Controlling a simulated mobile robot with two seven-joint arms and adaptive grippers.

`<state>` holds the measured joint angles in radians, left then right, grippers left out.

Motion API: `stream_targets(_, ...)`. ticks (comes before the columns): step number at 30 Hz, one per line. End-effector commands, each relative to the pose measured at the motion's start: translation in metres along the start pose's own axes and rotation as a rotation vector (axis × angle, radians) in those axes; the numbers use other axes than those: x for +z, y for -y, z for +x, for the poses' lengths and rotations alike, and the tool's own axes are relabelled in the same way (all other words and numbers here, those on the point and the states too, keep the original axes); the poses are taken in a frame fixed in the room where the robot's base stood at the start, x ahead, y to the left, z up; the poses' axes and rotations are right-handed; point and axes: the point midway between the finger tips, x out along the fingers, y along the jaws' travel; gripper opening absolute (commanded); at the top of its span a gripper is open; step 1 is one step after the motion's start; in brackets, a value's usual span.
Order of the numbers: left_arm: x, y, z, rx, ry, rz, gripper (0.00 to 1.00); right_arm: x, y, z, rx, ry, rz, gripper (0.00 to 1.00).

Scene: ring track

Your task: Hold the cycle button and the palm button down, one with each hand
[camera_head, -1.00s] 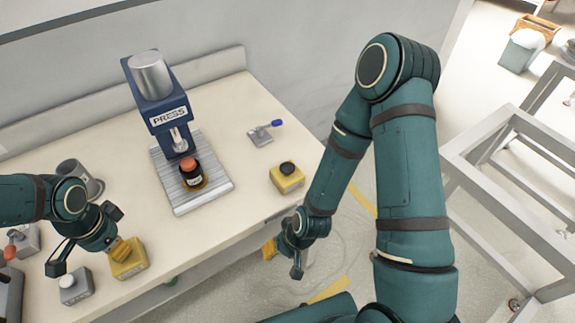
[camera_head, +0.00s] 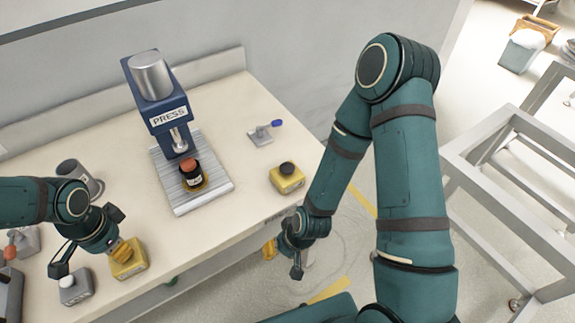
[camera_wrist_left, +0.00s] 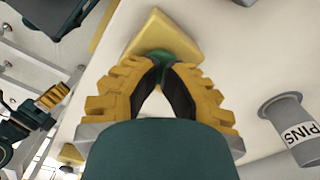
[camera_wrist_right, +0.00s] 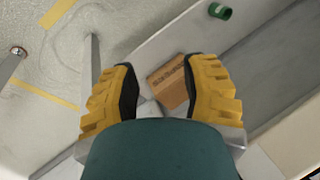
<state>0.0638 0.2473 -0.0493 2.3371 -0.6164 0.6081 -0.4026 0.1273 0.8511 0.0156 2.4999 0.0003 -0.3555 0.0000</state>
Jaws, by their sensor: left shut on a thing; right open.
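A yellow box (camera_head: 129,262) stands near the table's front left; the left wrist view shows its green button (camera_wrist_left: 158,60). My left gripper (camera_head: 121,249) points down over it, its fingertips (camera_wrist_left: 160,68) together on the green button. The fingers hide part of the button, so its depth cannot be told. A second yellow box (camera_head: 287,180) with a black round button (camera_head: 287,168) stands near the table's right edge. My right gripper (camera_head: 284,261) is open and empty, beyond the front edge, lower in the picture than that box and apart from it. I cannot read which button is which.
A grey box with a white button (camera_head: 73,286) is beside the left yellow box. A blue-handled lever (camera_head: 263,132) and a grey cup (camera_head: 78,177) stand farther back.

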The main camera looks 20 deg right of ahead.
Motion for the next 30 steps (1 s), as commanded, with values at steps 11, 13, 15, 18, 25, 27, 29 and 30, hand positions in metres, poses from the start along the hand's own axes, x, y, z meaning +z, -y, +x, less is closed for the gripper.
stream_targets(11,0.000,0.000,0.000,0.001,0.001,0.000,0.00,0.053,0.015,0.012,-0.100,0.173,-0.403,0.00)
stream_targets(13,0.000,0.000,0.000,0.001,0.001,0.000,0.00,0.070,0.019,0.014,-0.144,0.221,-0.536,0.00)
stream_targets(15,0.000,0.000,0.000,0.001,0.001,0.000,0.00,0.071,0.016,0.014,-0.166,0.237,-0.654,0.00)
stream_targets(18,0.000,0.000,0.000,0.001,0.001,0.000,0.00,0.047,-0.004,0.011,-0.141,0.219,-0.793,0.00)
stream_targets(25,0.000,0.000,0.000,0.001,0.001,0.000,0.00,-0.007,-0.068,-0.007,-0.034,0.233,-1.163,0.00)
stream_targets(27,0.000,0.000,0.000,0.001,0.001,0.000,0.00,-0.025,-0.093,-0.017,0.016,0.255,-1.278,0.00)
stream_targets(29,0.000,0.000,0.000,0.001,0.001,0.000,0.00,-0.039,-0.113,-0.027,0.061,0.281,-1.370,0.00)
stream_targets(30,0.000,0.000,0.000,0.001,0.001,0.000,0.00,-0.048,-0.127,-0.034,0.093,0.299,-1.430,0.00)
